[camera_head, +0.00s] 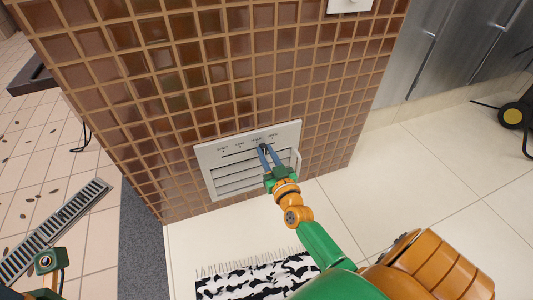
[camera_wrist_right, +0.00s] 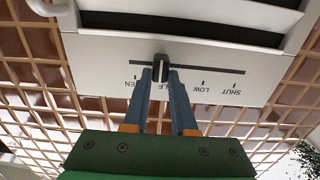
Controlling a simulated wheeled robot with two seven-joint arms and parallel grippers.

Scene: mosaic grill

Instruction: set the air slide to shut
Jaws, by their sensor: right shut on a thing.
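The air slide is a small dark knob (camera_wrist_right: 160,68) in a long slot on a white vent panel (camera_head: 225,183). In the right wrist view the panel's lettering is upside down, with SHUT at the right end and OPEN at the left end, partly covered. The knob stands near the half mark, towards the open end. My right gripper (camera_head: 264,149) is shut on the knob, its two blue-grey fingers on either side of it. A green part of my left arm shows at the lower left edge of the head view; its fingers cannot be made out.
The panel is set low in a brown tiled wall (camera_head: 180,85) and has louvres and a handle at one side. A black-and-white rug (camera_head: 225,285) lies on the pale floor in front. A floor drain grate (camera_head: 55,228) is at the left. The slot towards SHUT is clear.

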